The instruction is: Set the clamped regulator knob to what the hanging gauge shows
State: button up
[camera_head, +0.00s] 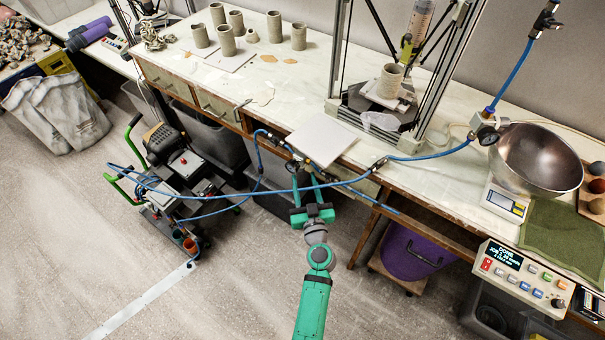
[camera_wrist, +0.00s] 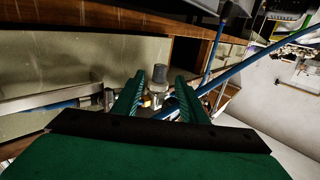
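The regulator (camera_wrist: 155,97) is at the bench's front edge, with blue hoses around it; its grey cylindrical knob (camera_wrist: 160,73) points up in the wrist view. My gripper (camera_wrist: 159,85) is open, its two green ribbed fingers apart, with the knob in line between them and a gap visible on each side. I cannot tell how far beyond the fingertips the knob lies. In the head view my gripper (camera_head: 301,182) is just in front of the bench edge, below the regulator fittings (camera_head: 293,160). A small round gauge (camera_head: 487,134) hangs on the blue line at right; its reading is too small to make out.
A blue hose (camera_head: 235,192) crosses close to my gripper. The bench drawer front (camera_wrist: 75,62) and its handle are at left in the wrist view. A white board (camera_head: 321,139) overhangs the bench edge. A wheeled compressor (camera_head: 180,165) stands left; a purple bucket (camera_head: 410,252) stands under the bench.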

aim_at(302, 170)
jog(key=shift+w+a, duration=0.15)
jog(key=shift+w, duration=0.75)
jog(key=shift+w+a, duration=0.15)
jog(key=shift+w, duration=0.7)
jog(key=shift+c, duration=0.3)
grip_shut()
jog(key=shift+d+y, duration=0.1)
jog(key=shift+y, duration=0.2)
jog(key=shift+d+n+y, duration=0.1)
jog(key=shift+n+y, duration=0.6)
jog(key=shift+y, duration=0.1)
jog(key=shift+g, duration=0.3)
jog(key=shift+o, duration=0.3)
grip_release()
